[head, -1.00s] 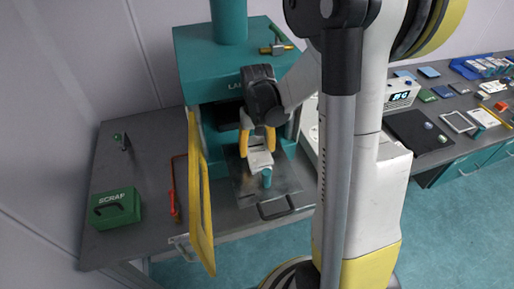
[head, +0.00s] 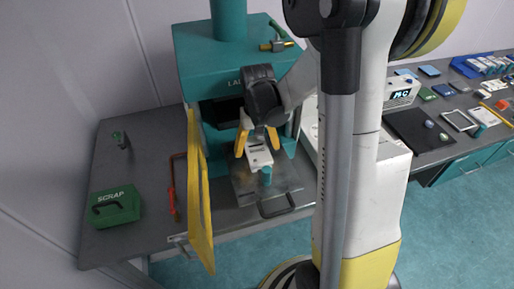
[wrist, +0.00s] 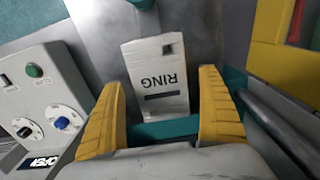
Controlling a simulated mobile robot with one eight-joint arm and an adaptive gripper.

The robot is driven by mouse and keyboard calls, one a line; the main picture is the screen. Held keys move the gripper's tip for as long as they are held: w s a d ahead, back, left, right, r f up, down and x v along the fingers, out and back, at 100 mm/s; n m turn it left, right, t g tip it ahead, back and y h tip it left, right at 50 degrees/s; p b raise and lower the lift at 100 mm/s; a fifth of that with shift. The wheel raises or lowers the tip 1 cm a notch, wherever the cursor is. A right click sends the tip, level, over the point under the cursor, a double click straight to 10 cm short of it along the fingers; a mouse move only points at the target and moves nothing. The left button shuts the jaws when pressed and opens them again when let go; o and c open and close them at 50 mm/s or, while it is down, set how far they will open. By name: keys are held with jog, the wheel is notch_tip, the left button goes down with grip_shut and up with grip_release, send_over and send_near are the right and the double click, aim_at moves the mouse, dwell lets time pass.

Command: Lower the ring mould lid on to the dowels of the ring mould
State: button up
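A pale block marked RING (head: 258,155) lies on the metal plate at the mouth of the teal press. The wrist view shows its top face (wrist: 160,75) with the lettering and a dark slot. I take this to be the ring mould lid on the mould; the dowels and any gap between the two are hidden. In the wrist view my gripper (wrist: 165,112) is open, with a teal bar (wrist: 165,128) crossing between the fingers.
The teal press (head: 225,60) rises behind and over my gripper. A yellow guard door (head: 199,205) stands open at left. A control box (wrist: 42,105) with knobs is close by in the wrist view. A green SCRAP box (head: 115,207) sits on the left bench.

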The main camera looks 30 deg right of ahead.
notch_tip(320, 180, up, 12)
dwell(0.6)
dwell(0.5)
